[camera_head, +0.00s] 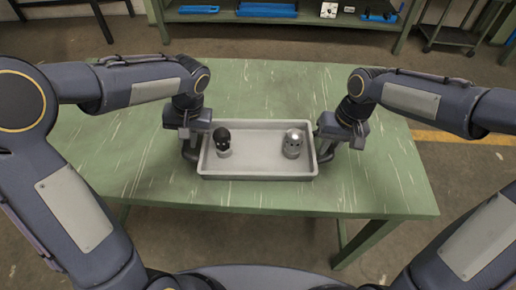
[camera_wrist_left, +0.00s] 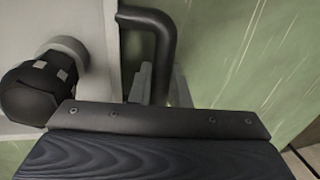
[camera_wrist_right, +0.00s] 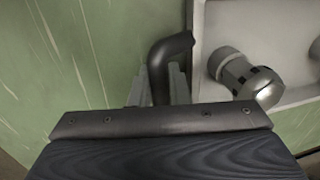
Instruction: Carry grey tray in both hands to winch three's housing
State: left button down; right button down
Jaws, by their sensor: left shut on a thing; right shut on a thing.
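The grey tray (camera_head: 258,165) is at the middle of the green table in the head view; I cannot tell whether it rests on the top or hangs just above it. A black-topped part (camera_head: 223,142) stands in its left half and a silver-topped part (camera_head: 293,143) in its right half. My left gripper (camera_head: 188,143) is shut on the tray's dark left handle (camera_wrist_left: 158,45). My right gripper (camera_head: 328,143) is shut on the dark right handle (camera_wrist_right: 163,62). The fingertips are partly hidden in both wrist views. No winch housing is identifiable.
The green table (camera_head: 380,185) has clear top on both sides of the tray. A green shelf (camera_head: 285,17) at the back holds blue trays and small parts. A dark cart (camera_head: 452,38) stands at the back right. Open floor lies between table and shelf.

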pick_arm(q)
jog(key=shift+r, duration=0.25)
pick_arm(e)
jog(key=shift+r, duration=0.2)
